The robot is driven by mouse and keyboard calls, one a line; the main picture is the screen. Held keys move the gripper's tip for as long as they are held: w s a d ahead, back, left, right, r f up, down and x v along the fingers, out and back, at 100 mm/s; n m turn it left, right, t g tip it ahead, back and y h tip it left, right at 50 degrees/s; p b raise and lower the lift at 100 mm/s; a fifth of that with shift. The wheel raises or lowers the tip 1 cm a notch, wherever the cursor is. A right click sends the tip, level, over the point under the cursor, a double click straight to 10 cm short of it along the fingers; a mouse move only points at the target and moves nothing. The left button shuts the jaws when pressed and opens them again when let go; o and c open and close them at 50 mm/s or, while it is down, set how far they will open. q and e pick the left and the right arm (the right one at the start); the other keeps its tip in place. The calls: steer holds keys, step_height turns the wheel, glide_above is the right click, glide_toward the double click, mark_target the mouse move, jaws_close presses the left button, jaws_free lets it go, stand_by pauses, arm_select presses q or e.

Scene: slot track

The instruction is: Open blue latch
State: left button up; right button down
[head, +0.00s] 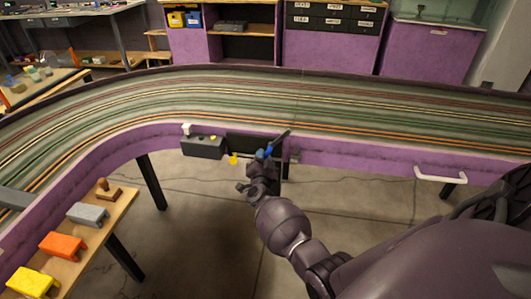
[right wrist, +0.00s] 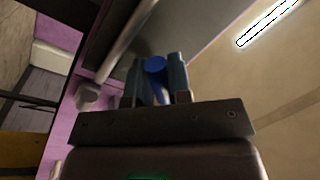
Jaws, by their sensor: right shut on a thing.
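The blue latch (head: 268,151) is on the purple side wall of the track table, at the right end of a dark panel (head: 241,142). My right gripper (head: 265,157) is at the latch in the head view, its arm reaching up from the lower right. In the right wrist view, the round blue end of the latch (right wrist: 155,66) sits between the two fingers of my right gripper (right wrist: 156,80), which is shut on it. The gripper hides part of the latch, and I cannot tell how far it is turned. My left gripper is not in view.
A grey box (head: 202,147) with a white knob and a yellow piece (head: 233,159) are left of the gripper. A white handle (head: 441,175) is on the wall at right. A wooden shelf (head: 122,204) with grey, orange and yellow blocks stands lower left.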

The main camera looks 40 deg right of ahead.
steer(key=shift+s+d+r+n+p, duration=0.15)
steer(key=shift+n+p, duration=0.4)
steer(key=shift+n, duration=0.45)
steer(key=n, duration=0.1)
steer(key=n+p, duration=0.1)
steer(key=n+y+p, duration=0.1)
steer(key=shift+s+d+f, duration=0.25)
steer(key=shift+s+f, duration=0.05)
steer(key=shift+f, duration=0.05)
steer(key=shift+s+f+n, duration=0.1)
steer(key=shift+n, duration=0.4)
steer(key=shift+d+f, duration=0.1)
steer(key=c, duration=1.1)
jaws_free()
steer(key=shift+o, duration=0.2)
